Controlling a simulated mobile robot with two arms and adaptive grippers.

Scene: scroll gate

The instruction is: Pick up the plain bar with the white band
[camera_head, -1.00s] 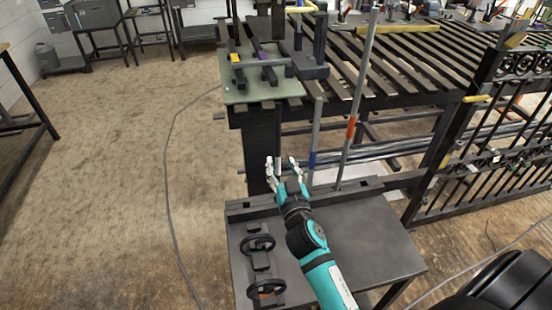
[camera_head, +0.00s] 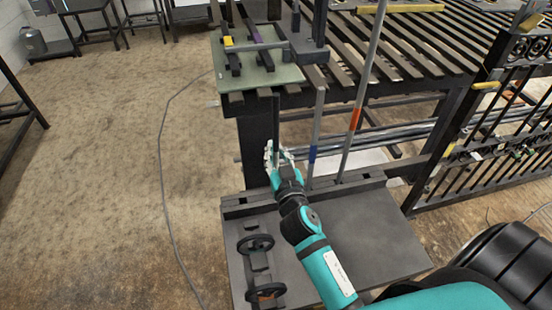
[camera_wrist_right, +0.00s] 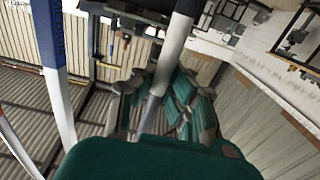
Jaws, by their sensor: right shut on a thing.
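The plain bar with the white band shows in the right wrist view (camera_wrist_right: 172,52) as an upright grey bar with a white stretch, running down between the fingers. In the head view its thin grey shaft (camera_head: 276,122) stands in front of a dark table leg and is hard to make out. My right gripper (camera_head: 277,156) is shut on this bar above the back edge of the small dark bench. The fingers hide part of the bar. I cannot tell whether its lower end still rests in the bench. My left gripper is not in view.
To the right stand a bar with a blue band (camera_head: 315,140) and a taller bar with an orange-red band (camera_head: 354,118). The dark bench (camera_head: 370,235) carries two black handwheels (camera_head: 256,244). A slatted table (camera_head: 400,55) stands behind. An ornate gate (camera_head: 490,130) is at right.

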